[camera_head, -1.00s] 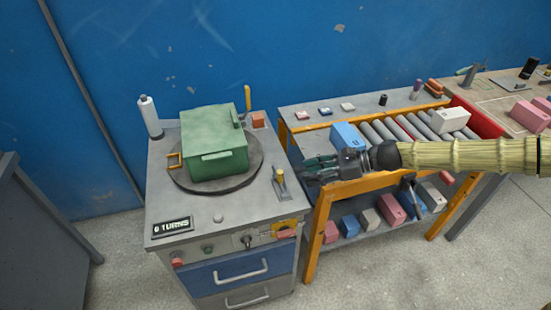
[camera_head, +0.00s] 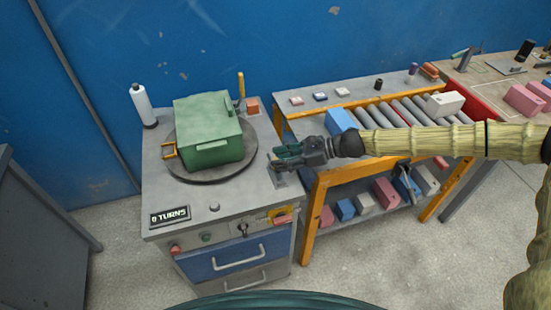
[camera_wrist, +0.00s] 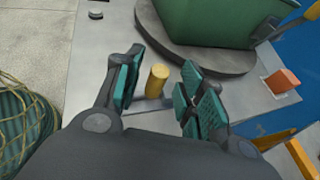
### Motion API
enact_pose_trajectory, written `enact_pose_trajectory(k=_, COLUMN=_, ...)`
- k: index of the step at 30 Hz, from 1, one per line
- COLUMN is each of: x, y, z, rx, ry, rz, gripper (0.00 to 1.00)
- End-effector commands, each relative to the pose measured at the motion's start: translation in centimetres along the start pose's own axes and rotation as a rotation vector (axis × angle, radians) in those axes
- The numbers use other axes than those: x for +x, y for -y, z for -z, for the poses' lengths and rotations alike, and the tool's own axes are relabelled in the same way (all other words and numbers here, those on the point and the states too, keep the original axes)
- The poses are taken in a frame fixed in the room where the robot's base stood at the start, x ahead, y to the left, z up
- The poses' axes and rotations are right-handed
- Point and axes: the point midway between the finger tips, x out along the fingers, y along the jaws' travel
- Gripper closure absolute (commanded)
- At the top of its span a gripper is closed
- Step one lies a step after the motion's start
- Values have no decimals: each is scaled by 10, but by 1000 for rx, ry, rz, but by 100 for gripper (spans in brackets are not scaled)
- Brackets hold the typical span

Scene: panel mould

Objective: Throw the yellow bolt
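A short yellow upright peg (camera_wrist: 157,79), which looks like the yellow bolt's handle, stands on a small plate (camera_head: 279,181) at the right side of the grey cabinet top. My gripper (camera_wrist: 161,88) is open, with one teal-padded finger on each side of the peg. I see gaps between the peg and both pads, so it is not gripped. In the head view my gripper (camera_head: 278,157) comes in from the right over the plate and hides the peg.
A white bottle (camera_head: 142,105) and an orange block (camera_head: 252,105) stand behind. A roller conveyor bench (camera_head: 300,124) lies to the right.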

Motion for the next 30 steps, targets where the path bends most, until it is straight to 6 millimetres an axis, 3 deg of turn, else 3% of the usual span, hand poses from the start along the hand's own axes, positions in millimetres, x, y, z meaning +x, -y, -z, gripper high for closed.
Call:
enact_pose_trajectory(k=7, x=19, y=0, z=0, rx=1, ry=0, rz=2, gripper=60)
enact_pose_trajectory(k=19, x=23, y=0, z=1, rx=0, ry=0, rz=2, gripper=60)
enact_pose_trajectory(k=26, x=23, y=0, z=1, rx=1, ry=0, rz=2, gripper=100)
enact_pose_trajectory(k=30, x=23, y=0, z=1, rx=1, ry=0, rz=2, gripper=100)
